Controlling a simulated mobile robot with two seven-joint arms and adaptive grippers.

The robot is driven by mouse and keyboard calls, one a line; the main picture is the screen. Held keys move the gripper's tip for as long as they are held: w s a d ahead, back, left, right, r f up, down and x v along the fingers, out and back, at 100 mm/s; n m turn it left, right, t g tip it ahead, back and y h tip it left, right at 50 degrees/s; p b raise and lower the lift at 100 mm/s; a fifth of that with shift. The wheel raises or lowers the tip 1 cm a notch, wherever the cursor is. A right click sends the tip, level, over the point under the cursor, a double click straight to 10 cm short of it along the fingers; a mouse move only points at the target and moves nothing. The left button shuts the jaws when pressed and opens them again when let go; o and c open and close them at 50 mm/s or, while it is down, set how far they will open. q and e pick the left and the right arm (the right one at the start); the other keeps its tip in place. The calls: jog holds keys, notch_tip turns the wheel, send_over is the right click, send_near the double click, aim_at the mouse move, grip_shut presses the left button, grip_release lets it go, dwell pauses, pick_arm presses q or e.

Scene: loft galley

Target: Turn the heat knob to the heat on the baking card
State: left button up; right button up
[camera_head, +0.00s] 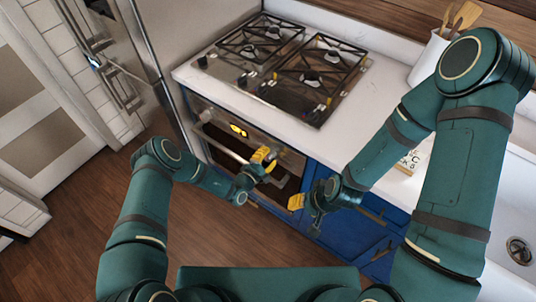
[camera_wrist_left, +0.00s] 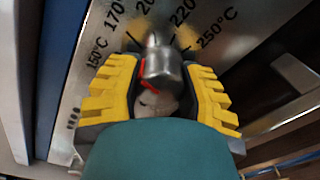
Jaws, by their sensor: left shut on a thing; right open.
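The heat knob (camera_wrist_left: 163,68) is a silver cylinder on the oven's steel panel, with a red mark on its side. Around it the left wrist view shows 150°C, 170, a partly hidden figure starting with 2, 220 and 250°C. My left gripper (camera_head: 265,158) is at the oven front; its yellow fingers (camera_wrist_left: 160,90) are shut on the knob, one each side. Which figure the red mark points to I cannot tell. The baking card (camera_head: 410,160), white with dark print, stands on the counter, partly hidden by my right arm. My right gripper (camera_head: 296,203) is open and empty before the blue cabinet.
A gas hob (camera_head: 290,92) is set in the white counter (camera_head: 215,88) above. A white crock (camera_head: 424,65) with wooden utensils stands at the back right. A sink (camera_head: 518,215) is at the right. The wooden floor (camera_head: 215,235) is clear.

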pick_arm(q)
jog(key=shift+r+m, duration=0.15)
jog(key=shift+m, duration=0.45)
jog(key=o, duration=1.2)
jog(key=shift+d, duration=0.1)
jog(key=shift+s+a, duration=0.4)
jog(key=v, duration=1.1)
jog(key=shift+d, duration=0.1)
